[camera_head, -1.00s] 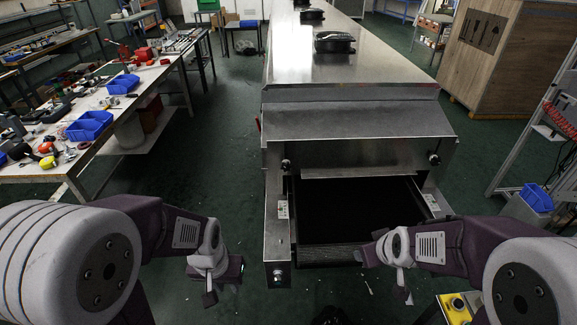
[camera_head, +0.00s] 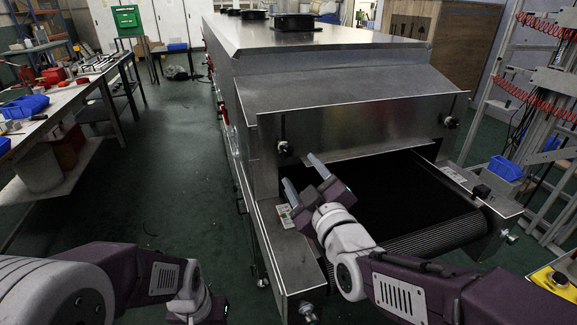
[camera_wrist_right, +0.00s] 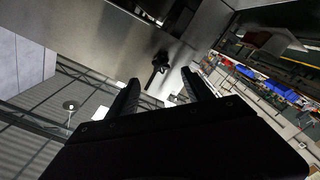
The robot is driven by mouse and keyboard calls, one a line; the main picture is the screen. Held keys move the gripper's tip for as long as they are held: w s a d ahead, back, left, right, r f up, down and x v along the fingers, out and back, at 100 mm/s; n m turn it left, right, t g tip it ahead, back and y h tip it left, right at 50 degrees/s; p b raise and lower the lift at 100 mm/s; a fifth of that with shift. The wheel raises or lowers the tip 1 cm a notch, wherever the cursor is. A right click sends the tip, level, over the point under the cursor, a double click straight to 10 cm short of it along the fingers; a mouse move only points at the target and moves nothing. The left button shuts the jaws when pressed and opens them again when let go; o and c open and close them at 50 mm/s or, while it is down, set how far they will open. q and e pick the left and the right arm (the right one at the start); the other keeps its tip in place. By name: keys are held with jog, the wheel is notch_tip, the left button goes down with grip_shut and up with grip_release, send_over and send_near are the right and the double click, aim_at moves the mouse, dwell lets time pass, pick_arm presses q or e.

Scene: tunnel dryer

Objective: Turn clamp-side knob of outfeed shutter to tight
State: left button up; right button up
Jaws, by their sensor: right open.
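The outfeed shutter (camera_head: 365,122) is a metal plate across the front of the dryer, above the dark belt. A small dark knob (camera_head: 283,147) sits at its left end and another knob (camera_head: 449,121) at its right end. I cannot tell from labels which is the clamp-side one. My right gripper (camera_head: 303,173) is open and empty, just below and right of the left knob. In the right wrist view a black knob with a lever-like stem (camera_wrist_right: 157,68) shows ahead, between the finger directions and apart from them. My left gripper (camera_head: 190,306) is low at the left, its fingers unclear.
The conveyor belt (camera_head: 430,238) runs out below the shutter between metal side rails. A workbench (camera_head: 75,100) stands at the left. A frame with red coiled hoses (camera_head: 540,100) and a yellow box (camera_head: 556,280) are at the right. Floor is clear left of the dryer.

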aim_at(288, 153)
jog(key=b+x, duration=0.1)
jog(key=x, duration=0.8)
jog(key=shift+a, duration=0.1)
grip_shut()
jog(key=shift+f, duration=0.1)
jog(key=shift+m, duration=0.3)
